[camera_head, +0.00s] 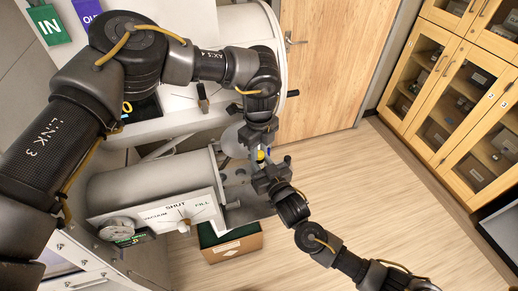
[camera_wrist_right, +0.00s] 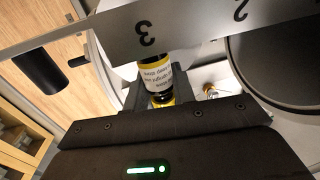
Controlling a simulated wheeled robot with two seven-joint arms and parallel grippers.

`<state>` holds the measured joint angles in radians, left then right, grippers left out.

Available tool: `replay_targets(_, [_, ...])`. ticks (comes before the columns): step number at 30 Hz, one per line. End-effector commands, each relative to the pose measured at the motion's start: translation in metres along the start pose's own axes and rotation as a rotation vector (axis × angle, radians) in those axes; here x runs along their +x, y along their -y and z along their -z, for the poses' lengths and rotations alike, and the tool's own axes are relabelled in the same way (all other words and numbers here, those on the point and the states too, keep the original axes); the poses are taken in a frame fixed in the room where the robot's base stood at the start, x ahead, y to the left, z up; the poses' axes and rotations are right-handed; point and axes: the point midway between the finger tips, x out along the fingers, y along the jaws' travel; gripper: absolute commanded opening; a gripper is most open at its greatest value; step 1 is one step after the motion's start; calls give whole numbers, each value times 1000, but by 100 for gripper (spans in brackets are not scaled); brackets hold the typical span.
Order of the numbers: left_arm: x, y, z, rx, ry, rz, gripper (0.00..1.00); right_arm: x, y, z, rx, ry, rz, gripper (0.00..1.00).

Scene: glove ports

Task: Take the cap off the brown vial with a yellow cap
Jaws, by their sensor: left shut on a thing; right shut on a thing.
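The brown vial (camera_wrist_right: 157,78) has a white label with yellow bands. It also shows as a small yellow spot (camera_head: 260,155) between my grippers in the head view. In the wrist view its yellow cap (camera_wrist_right: 161,103) sits low between the fingers of my right gripper (camera_wrist_right: 157,88), which is shut on it. Dark glass shows between label and cap. I cannot tell whether the cap is still seated. My left gripper (camera_head: 259,141) is shut just beyond the right one, at the vial; its fingertips are mostly hidden.
A grey plate numbered 3 and 2 (camera_wrist_right: 200,30) crosses in front of the vial in the wrist view. A white cylinder (camera_head: 150,190) and a panel marked SHUT (camera_head: 160,215) stand left of the grippers. A cardboard box (camera_head: 232,246) is on the floor. Open floor lies right.

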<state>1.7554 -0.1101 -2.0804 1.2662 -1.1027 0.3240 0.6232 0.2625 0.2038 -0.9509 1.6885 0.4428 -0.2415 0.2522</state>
Motion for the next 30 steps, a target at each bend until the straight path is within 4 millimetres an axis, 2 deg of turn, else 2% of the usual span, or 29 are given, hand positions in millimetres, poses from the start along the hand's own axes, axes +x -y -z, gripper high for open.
replay_targets(16, [-18, 0, 0, 0, 0, 0, 0, 0, 0, -2, -1, 4, 0, 0])
replay_targets(30, [-23, 0, 0, 0, 0, 1, 0, 0, 0, -2, -1, 4, 0, 0])
